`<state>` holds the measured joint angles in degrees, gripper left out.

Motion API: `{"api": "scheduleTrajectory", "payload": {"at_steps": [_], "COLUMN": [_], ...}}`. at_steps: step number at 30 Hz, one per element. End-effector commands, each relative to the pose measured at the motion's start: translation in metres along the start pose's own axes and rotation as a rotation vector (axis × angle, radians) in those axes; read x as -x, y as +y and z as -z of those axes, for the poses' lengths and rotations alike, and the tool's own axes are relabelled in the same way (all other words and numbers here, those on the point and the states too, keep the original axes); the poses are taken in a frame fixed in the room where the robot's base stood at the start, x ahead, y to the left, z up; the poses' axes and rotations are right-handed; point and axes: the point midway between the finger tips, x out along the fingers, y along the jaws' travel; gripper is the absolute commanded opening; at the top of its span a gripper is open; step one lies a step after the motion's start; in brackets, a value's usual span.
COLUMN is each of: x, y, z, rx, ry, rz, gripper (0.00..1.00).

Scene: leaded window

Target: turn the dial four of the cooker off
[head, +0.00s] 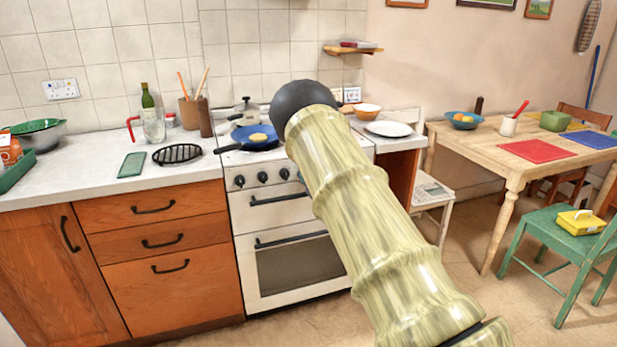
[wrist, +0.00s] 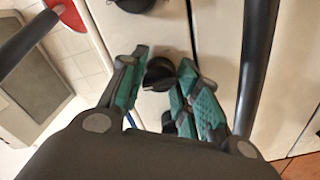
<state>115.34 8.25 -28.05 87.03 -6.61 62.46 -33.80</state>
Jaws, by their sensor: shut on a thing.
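The white cooker (head: 291,262) stands mid-left in the head view, with a row of black dials on its front panel. Three show: a left one (head: 239,181), a middle one (head: 262,177) and one nearer my arm (head: 284,173). My arm hides the panel's right part and my gripper there. In the wrist view my gripper (wrist: 164,68) has its teal-padded fingers on either side of a black dial (wrist: 158,75), shut on it. Another dial (wrist: 135,4) is at the top edge. I cannot read the dials' numbers or settings.
A blue pan (head: 254,136) with food in it and a pot (head: 246,112) are on the hob. Black handles, the upper (head: 278,198) and the oven's (head: 290,239), cross the cooker's front. A wooden table (head: 480,150) stands right.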

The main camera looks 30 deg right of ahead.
Motion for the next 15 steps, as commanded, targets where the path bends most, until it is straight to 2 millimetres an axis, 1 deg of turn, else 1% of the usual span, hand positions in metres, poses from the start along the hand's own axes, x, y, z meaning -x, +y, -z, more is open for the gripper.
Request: {"api": "scheduleTrajectory", "payload": {"at_steps": [1, 15], "x": [0.0007, 0.001], "y": [-0.0033, -0.0033], "z": [-0.0004, -0.0008], "rx": [0.011, 0.037], "ry": [-0.001, -0.001], "rz": [0.004, 0.005], "gripper": [0.08, 0.08]}}
